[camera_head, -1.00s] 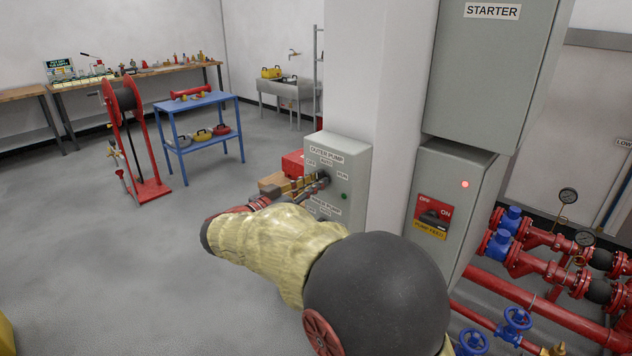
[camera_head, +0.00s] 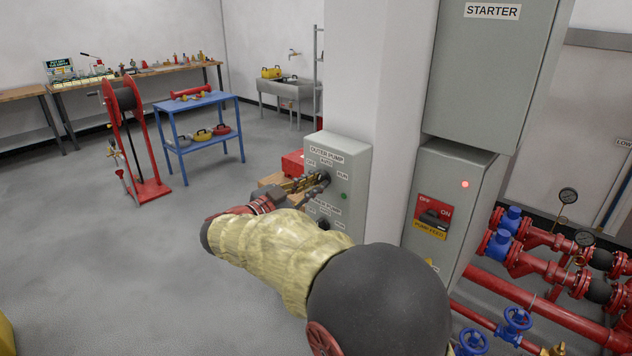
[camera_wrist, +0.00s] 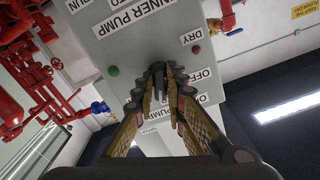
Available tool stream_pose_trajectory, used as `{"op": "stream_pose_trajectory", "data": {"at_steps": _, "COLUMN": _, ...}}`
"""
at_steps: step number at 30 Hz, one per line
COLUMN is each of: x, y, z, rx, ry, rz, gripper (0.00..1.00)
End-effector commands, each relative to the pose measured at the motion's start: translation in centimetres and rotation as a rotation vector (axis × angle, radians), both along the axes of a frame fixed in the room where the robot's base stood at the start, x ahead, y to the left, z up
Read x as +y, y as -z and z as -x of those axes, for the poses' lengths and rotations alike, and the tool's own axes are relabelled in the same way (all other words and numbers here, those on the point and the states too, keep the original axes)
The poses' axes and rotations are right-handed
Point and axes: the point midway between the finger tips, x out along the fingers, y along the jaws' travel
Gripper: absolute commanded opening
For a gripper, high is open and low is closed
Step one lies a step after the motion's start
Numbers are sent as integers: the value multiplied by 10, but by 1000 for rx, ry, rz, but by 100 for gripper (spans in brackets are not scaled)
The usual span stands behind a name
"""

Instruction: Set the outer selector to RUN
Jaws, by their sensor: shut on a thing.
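The grey pump panel (camera_head: 358,165) has an OUTER PUMP label at its top. Below that label are OFF, AUTO and RUN marks, with RUN at the right. The outer selector (camera_head: 325,179) is a dark knob under these marks, partly covered by my fingers. My gripper (camera_head: 310,184) is shut on it, coming from the left. In the wrist view my gripper (camera_wrist: 160,75) has its fingertips close together at the panel face. The knob's pointing direction is hidden. A second dark knob (camera_head: 323,222) sits lower, near the INNER PUMP label (camera_wrist: 133,14).
A green lamp (camera_head: 344,196) is right of the outer selector. A red lamp (camera_wrist: 196,49) shows in the wrist view. A switch box (camera_head: 470,190) with an OFF/ON handle stands right of the pillar. Red pipes (camera_head: 540,310) run at lower right.

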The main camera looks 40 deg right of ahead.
Motion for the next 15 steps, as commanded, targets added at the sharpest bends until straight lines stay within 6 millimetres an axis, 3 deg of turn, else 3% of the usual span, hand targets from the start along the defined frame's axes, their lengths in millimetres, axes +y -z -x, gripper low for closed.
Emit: {"op": "stream_pose_trajectory", "data": {"at_steps": 15, "x": 0, "y": 1, "z": 0, "rx": -177, "ry": -1, "rz": -16, "gripper": 0}}
